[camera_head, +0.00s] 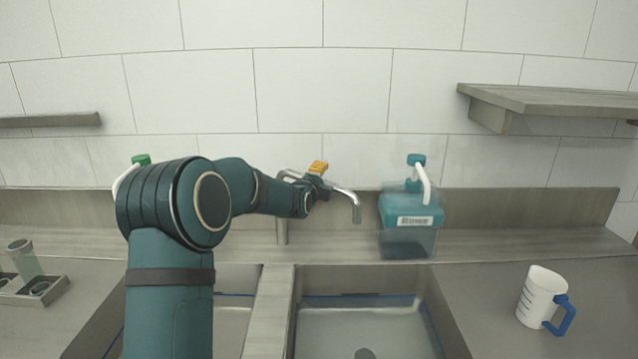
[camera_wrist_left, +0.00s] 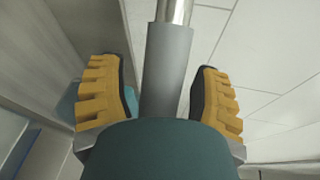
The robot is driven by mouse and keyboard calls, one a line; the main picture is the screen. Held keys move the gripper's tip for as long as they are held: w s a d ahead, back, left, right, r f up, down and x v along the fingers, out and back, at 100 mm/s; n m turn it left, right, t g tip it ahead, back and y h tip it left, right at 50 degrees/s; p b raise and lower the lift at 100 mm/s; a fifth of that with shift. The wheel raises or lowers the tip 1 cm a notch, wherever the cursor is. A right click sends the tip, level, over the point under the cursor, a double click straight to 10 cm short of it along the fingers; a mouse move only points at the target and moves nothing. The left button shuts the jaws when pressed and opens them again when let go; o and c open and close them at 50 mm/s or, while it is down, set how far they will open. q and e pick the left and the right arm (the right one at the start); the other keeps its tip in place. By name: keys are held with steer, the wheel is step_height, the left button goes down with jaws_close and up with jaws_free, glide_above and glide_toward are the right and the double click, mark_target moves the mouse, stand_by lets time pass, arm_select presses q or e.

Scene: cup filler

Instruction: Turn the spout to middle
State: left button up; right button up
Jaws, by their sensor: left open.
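The metal faucet (camera_head: 283,231) stands upright behind the divider between two sink basins. Its curved spout (camera_head: 347,196) reaches to the right, with its tip turned down on the right-basin side. My left arm comes in from the left, and its open left gripper (camera_head: 318,172) is at the spout, hiding the middle of the faucet. In the left wrist view a grey cylinder with a shiny metal end, part of the faucet (camera_wrist_left: 167,65), lies between the two yellow fingers of the left gripper (camera_wrist_left: 157,72). Gaps show on both sides. My right gripper is not in view.
A blue rinse dispenser (camera_head: 408,222) stands just right of the spout tip. A green-topped dispenser (camera_head: 141,160) is mostly hidden behind my left arm. A white mug with blue handle (camera_head: 538,293) stands on the right counter. A wall shelf (camera_head: 550,101) is at upper right.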

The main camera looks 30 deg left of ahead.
arm_select(q)
steer(key=shift+w, duration=0.1)
jaws_close()
stand_by(0.5)
